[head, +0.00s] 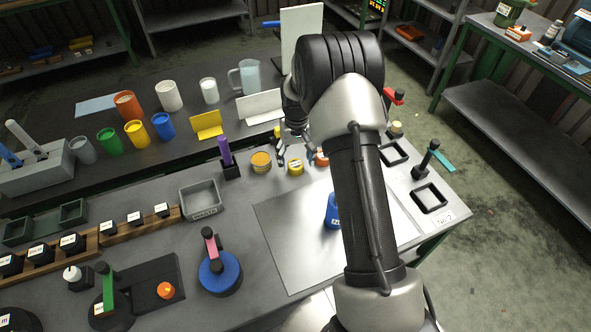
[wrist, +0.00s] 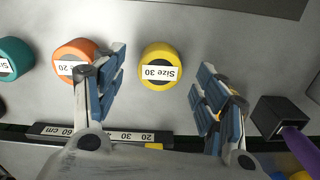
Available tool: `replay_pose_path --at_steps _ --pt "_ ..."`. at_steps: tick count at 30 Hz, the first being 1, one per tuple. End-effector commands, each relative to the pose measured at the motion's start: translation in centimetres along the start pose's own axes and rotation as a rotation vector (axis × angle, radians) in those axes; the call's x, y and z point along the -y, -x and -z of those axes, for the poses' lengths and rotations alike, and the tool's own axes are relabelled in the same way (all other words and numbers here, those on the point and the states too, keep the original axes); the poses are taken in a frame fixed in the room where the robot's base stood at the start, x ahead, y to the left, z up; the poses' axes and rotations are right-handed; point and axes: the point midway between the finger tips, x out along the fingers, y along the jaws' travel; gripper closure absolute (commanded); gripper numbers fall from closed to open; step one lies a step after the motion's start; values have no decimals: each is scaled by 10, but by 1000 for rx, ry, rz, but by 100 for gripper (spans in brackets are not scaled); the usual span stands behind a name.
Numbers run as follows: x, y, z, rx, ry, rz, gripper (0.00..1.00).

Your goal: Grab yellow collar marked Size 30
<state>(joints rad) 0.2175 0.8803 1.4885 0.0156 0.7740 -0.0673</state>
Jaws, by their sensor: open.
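The yellow collar (wrist: 160,55) with the label "Size 30" stands on the grey table in the wrist view. My gripper (wrist: 161,78) is open and empty, with one blue-padded finger to each side of the collar in the picture. The fingers appear apart from the collar. In the head view my gripper (head: 296,155) is partly hidden by my arm.
An orange collar (wrist: 72,52), marked 20, is close beside the left finger, with a teal collar (wrist: 12,58) further left. A yellow-orange collar (head: 261,162) is left of the gripper. A black holder with a purple tool (head: 225,150) stands further left.

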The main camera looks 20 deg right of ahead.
Motion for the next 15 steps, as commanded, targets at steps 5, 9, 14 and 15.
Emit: replay_pose_path --at_steps 5,9,14,15 --pt "0 -15 0 -1 0 0 34" --pt "0 -14 0 -1 0 0 34" --pt "0 -14 0 -1 0 0 44" --pt "0 -14 0 -1 0 0 47"
